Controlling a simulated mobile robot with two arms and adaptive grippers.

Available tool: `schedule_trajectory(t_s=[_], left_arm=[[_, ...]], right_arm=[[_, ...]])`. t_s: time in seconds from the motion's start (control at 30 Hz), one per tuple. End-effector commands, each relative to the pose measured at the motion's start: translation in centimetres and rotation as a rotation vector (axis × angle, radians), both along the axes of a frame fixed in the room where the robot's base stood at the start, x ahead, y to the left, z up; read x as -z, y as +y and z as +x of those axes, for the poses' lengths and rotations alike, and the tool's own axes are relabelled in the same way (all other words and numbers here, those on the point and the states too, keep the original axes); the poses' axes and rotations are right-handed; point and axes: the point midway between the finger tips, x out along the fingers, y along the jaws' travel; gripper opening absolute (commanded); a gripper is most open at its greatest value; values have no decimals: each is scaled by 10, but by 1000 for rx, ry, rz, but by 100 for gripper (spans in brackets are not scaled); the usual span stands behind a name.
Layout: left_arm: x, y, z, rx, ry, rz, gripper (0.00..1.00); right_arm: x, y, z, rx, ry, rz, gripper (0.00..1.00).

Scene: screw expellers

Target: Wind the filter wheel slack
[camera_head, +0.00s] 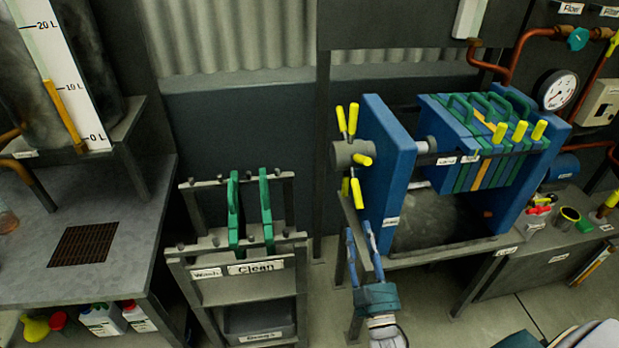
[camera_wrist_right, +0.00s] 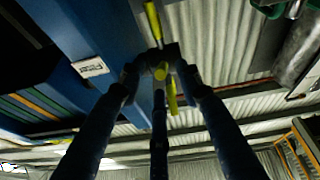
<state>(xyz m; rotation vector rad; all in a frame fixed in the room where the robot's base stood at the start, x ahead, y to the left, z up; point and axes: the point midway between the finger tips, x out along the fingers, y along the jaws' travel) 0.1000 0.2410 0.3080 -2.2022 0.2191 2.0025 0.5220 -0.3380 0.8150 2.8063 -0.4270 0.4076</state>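The filter wheel is a grey hub (camera_head: 349,153) with several yellow handles, on the left end of the blue filter press (camera_head: 386,150). My right gripper (camera_head: 360,228) points up, below the wheel and beside the press's blue end plate. Its long fingers are spread apart with nothing between them in the head view. In the right wrist view, the wheel's dark hub and yellow handles (camera_wrist_right: 172,92) show beyond the fingertips of my right gripper (camera_wrist_right: 160,78). I cannot see any contact. My left gripper is not in view.
A grey rack with a "Clean" label (camera_head: 256,267) holds two green plates left of my right gripper. Green-handled plates (camera_head: 480,140) hang in the press. A pressure gauge (camera_head: 558,91) and copper pipes stand at right. A grey bench (camera_head: 110,220) stands at left.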

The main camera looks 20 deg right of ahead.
Motion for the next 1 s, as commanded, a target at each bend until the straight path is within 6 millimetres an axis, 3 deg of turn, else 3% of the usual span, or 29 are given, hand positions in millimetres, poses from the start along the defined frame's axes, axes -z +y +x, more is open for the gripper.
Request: schedule_trajectory(t_s=[0.07,0.17,0.5,0.7,1.0], left_arm=[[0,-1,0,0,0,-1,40],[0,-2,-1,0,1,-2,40],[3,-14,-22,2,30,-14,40],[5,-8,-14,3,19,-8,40],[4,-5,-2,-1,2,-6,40]], right_arm=[[-17,-5,-3,14,-40,-22,35],[-26,-8,0,17,-58,-33,35],[-47,-22,54,15,-58,-30,35],[-56,-30,81,15,-54,-29,35],[-61,-33,93,15,-50,-28,35]])
